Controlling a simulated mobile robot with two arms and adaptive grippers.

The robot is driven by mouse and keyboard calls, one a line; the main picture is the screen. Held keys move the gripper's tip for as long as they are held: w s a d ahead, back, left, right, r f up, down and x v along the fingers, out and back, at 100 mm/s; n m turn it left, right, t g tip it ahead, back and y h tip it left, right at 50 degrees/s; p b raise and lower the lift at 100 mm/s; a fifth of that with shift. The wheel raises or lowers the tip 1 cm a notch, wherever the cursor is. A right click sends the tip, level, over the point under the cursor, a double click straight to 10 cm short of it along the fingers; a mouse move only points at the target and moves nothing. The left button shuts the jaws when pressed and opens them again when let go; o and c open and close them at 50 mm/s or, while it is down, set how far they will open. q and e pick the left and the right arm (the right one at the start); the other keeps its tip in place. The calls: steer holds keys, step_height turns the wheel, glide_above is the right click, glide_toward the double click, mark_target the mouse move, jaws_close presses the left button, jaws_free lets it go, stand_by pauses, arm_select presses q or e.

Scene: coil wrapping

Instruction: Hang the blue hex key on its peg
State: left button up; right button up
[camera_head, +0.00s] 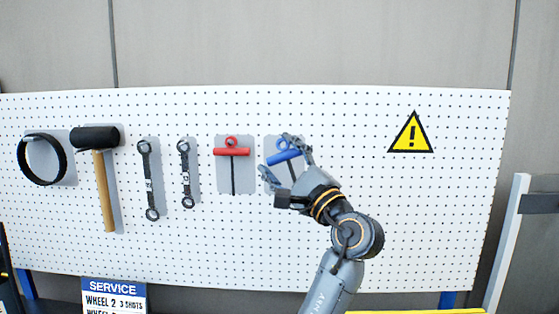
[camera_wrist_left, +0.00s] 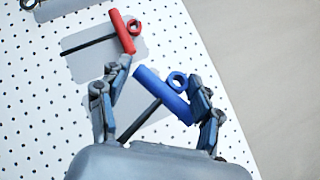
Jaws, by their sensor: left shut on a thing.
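The blue hex key (camera_head: 284,154) has a blue T-handle with a ring on top and a dark shaft. My left gripper (camera_head: 283,159) is shut on it, in front of a grey backing plate right of the red hex key (camera_head: 232,152). My right gripper is not in view.
The white pegboard (camera_head: 350,220) also holds a black ring (camera_head: 21,158), a hammer (camera_head: 104,185) and two wrenches, (camera_head: 148,180) and (camera_head: 185,160), to the left. The red hex key hangs close by. A yellow warning sign (camera_head: 411,146) is at right; the board between is bare.

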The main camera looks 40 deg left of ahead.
arm_select(q)
steer(key=w+a, duration=0.3)
steer(key=w, duration=0.2)
steer(key=shift+a, duration=0.2)
stand_by(0.6)
steer(key=shift+w+f, duration=0.15)
steer(key=shift+w, duration=0.05)
stand_by(0.5)
steer(key=o, duration=1.2)
steer(key=shift+o, duration=0.2)
steer(key=v, duration=1.2)
